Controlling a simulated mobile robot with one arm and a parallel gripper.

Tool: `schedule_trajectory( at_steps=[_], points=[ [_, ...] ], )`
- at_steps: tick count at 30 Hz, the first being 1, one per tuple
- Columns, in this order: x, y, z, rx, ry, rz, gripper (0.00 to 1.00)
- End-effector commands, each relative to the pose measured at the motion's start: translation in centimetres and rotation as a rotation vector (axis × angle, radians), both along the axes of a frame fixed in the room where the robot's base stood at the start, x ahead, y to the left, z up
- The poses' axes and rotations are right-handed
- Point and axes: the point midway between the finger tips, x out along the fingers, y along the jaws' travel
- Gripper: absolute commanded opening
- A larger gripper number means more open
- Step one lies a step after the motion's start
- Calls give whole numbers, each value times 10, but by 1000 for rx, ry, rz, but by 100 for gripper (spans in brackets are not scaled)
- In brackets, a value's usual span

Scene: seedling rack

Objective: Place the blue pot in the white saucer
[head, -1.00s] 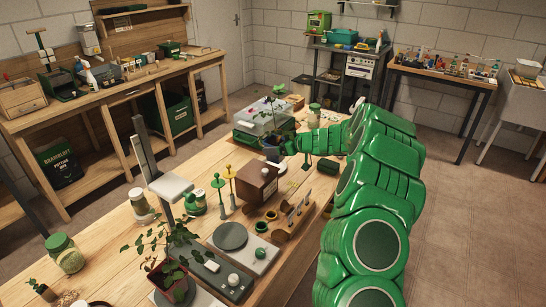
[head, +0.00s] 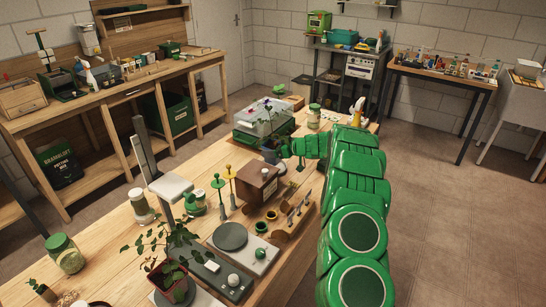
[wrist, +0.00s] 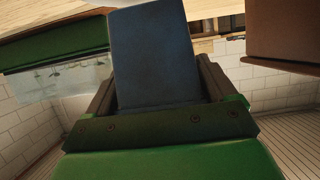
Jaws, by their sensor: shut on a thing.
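The blue pot (wrist: 153,58) fills the middle of the wrist view, between the two fingers of my gripper (wrist: 158,85). My gripper is shut on it. In the head view my gripper (head: 283,151) is over the far part of the long wooden table, beside the clear-lidded green tray. The blue pot (head: 270,155) shows there only as a small dark shape at the gripper's tip, with leaves around it. I cannot tell from these views how far the pot is above the table. I cannot make out the white saucer with certainty.
The green tray with a clear lid (head: 264,122) stands behind the gripper. A brown box (head: 257,181) and tall yellow and green stands (head: 229,178) stand nearer. A scale (head: 232,238) and a potted plant (head: 174,280) are at the front. A spray bottle (head: 358,112) stands at the far right.

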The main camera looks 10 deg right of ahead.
Motion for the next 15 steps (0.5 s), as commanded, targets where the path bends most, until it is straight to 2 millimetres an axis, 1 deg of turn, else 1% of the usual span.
schedule_trajectory(
  at_steps=[11, 15],
  points=[
    [8, 0, -12, 0, 2, 1, 47],
    [7, 0, -33, 1, 4, 1, 47]
  ],
)
